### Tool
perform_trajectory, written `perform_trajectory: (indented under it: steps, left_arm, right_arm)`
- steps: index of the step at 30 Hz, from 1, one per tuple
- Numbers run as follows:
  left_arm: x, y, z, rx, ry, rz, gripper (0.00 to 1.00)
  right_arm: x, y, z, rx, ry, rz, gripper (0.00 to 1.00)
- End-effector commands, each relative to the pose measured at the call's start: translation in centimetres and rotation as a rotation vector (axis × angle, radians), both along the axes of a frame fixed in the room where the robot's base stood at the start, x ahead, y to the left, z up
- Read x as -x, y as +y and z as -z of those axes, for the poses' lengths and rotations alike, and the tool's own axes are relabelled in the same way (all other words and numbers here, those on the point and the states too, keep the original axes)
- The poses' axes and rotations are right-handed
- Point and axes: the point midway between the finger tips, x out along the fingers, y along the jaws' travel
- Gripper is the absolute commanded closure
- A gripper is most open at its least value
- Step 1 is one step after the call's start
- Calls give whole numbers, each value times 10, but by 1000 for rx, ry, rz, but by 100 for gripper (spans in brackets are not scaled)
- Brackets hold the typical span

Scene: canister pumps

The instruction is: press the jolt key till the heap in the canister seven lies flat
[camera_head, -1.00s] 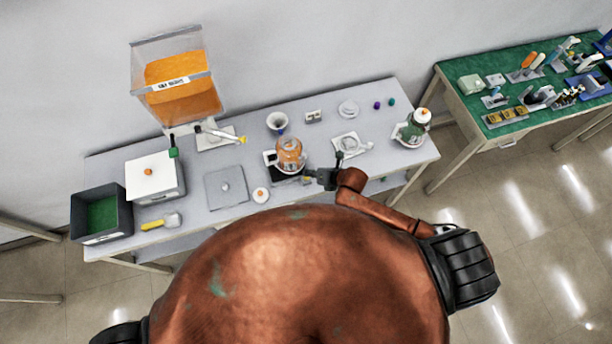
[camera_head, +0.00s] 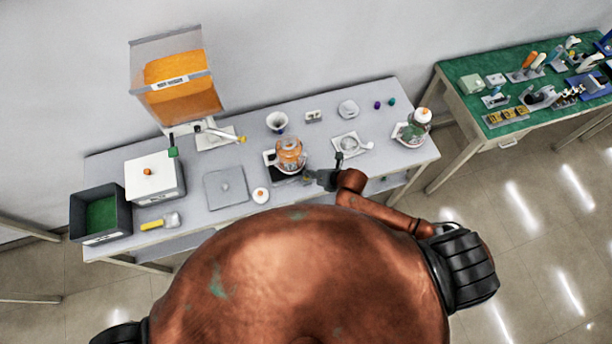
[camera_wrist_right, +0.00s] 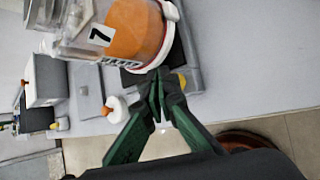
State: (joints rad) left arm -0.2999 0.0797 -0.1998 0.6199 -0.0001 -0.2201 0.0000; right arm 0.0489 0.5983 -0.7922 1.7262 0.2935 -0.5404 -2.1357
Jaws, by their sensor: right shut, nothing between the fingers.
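The canister seven (camera_head: 290,149) is a clear vessel with orange contents, standing on a dark base (camera_head: 286,178) near the middle of the table. In the right wrist view the canister (camera_wrist_right: 136,30) fills the top, with a "7" label on its side. The surface of the heap is not clear enough to tell how level it is. My right gripper (camera_head: 312,179) is at the base's right front. In the wrist view its green fingers (camera_wrist_right: 158,88) are shut and empty, close to the base's edge. I cannot make out the jolt key for certain. My left gripper is not in view.
A white box (camera_head: 153,178), a dark bin (camera_head: 101,217) and a grey plate (camera_head: 226,188) are on the left.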

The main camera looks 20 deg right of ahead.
Motion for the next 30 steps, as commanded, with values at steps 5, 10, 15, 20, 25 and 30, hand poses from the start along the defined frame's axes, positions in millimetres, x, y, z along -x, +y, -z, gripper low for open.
perform_trajectory:
  steps: [5,10,15,20,25,30]
  left_arm:
    - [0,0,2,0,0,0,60]
    - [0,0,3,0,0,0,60]
    - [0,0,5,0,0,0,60]
    - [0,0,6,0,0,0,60]
    - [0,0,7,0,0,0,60]
    - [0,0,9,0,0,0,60]
  right_arm:
    - [0,0,2,1,0,-1,100]
    - [0,0,4,1,0,-1,100]
    - [0,0,7,1,0,-1,100]
    - [0,0,9,1,0,-1,100]
    - [0,0,11,1,0,-1,100]
    - [1,0,13,1,2,-1,100]
